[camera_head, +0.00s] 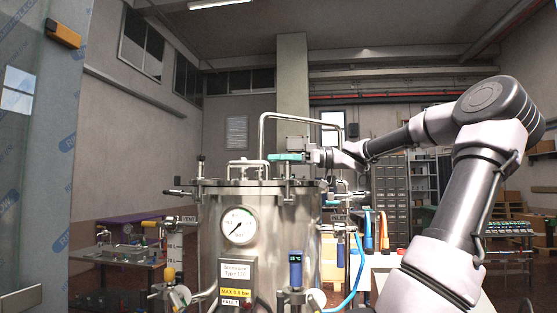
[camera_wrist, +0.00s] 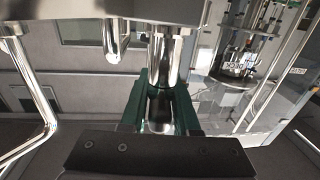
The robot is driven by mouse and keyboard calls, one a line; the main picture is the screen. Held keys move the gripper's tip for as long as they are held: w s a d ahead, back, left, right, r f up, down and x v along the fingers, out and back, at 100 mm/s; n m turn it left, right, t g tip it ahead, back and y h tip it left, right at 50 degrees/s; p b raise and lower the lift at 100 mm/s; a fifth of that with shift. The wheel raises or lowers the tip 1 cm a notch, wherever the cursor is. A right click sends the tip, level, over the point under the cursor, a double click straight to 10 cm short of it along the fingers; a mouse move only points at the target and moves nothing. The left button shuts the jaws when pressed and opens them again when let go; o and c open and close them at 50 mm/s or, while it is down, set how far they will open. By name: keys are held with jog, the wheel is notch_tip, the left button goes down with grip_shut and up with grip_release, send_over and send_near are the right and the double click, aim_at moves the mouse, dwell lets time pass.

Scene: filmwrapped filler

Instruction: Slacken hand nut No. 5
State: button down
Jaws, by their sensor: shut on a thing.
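A steel pressure vessel (camera_head: 262,226) stands in the middle of the head view, with clamp bolts around its lid rim. My gripper (camera_head: 288,156), with teal fingers, reaches in from the right at the front of the lid, above an upright bolt. The wrist view shows the green jaws (camera_wrist: 162,100) closed on both sides of a shiny metal cylinder, the hand nut (camera_wrist: 165,62). No number can be read on it, and the fingers hide much of it in the head view.
A pipe handle (camera_head: 300,116) arches over the lid. A round gauge (camera_head: 239,225), a blue display (camera_head: 295,268) and valves crowd the vessel's front. A blue hose (camera_head: 352,275) hangs at the right. A wrapped panel (camera_head: 50,130) stands at the far left.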

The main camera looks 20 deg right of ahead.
jog(key=shift+r+n+g+y, duration=0.1)
jog(key=shift+n+g+y, duration=0.2)
jog(key=shift+g, duration=0.1)
jog(key=c, duration=0.7)
grip_release()
jog(key=shift+c, duration=0.2)
jog(key=v, duration=1.1)
jog(key=shift+a, duration=0.1)
